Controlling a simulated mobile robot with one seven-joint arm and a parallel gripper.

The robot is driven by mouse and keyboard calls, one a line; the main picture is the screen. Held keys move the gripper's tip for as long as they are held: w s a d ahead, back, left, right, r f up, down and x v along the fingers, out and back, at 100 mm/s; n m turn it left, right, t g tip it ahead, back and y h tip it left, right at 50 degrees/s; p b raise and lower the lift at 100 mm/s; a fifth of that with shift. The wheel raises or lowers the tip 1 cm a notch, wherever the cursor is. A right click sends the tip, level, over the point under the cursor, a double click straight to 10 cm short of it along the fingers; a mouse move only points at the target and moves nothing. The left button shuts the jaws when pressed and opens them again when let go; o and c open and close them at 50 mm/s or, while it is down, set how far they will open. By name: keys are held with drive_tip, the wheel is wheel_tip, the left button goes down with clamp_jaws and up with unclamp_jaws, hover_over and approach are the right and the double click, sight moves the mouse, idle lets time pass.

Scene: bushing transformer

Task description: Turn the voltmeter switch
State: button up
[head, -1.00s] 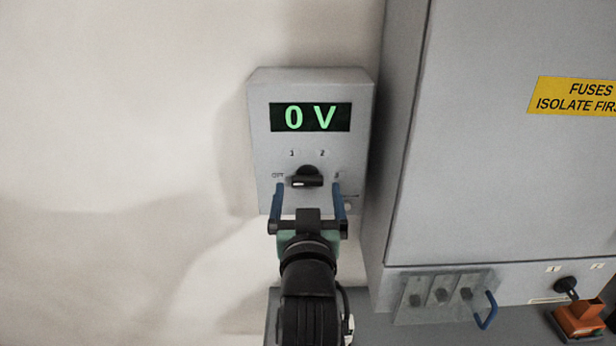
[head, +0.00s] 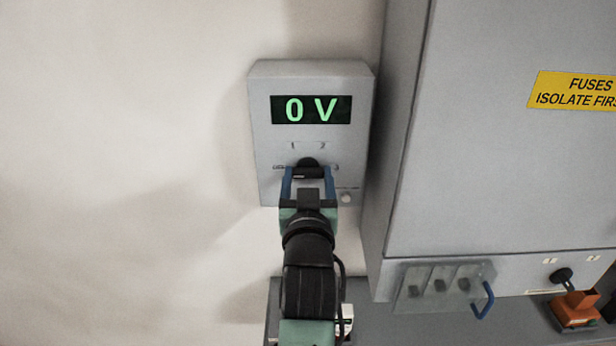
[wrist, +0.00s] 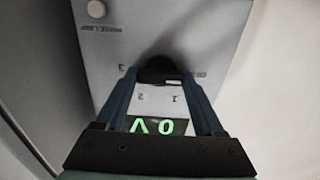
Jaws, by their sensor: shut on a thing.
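The voltmeter (head: 264,135) is a grey box on the wall, and its green display (head: 311,110) reads 0 V. Its black rotary switch (head: 308,164) sits below the display, among the marks OFF, 1, 2 and 3. The switch handle lies about level, with its white mark toward the OFF side. My gripper (head: 309,173) has its blue fingers on both sides of the switch and is shut on it. In the wrist view the black switch (wrist: 160,71) sits between the fingertips, and the voltmeter appears upside down. The fingers partly hide the lower labels.
A large grey cabinet (head: 500,180) with a yellow fuse warning label (head: 575,91) stands close on the right. Below it are a clear cover with a blue handle (head: 484,300) and an orange device (head: 574,310). The wall at left is clear.

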drive_tip(key=c, duration=0.3)
drive_tip(key=shift+c, duration=0.2)
drive_tip(key=m+b, duration=0.2)
drive_tip(key=m, duration=0.4)
drive_tip(key=m+b, duration=0.1)
drive_tip(key=m, duration=0.4)
drive_tip(key=shift+m, duration=0.4)
idle(0.3)
drive_tip(key=o, duration=1.4)
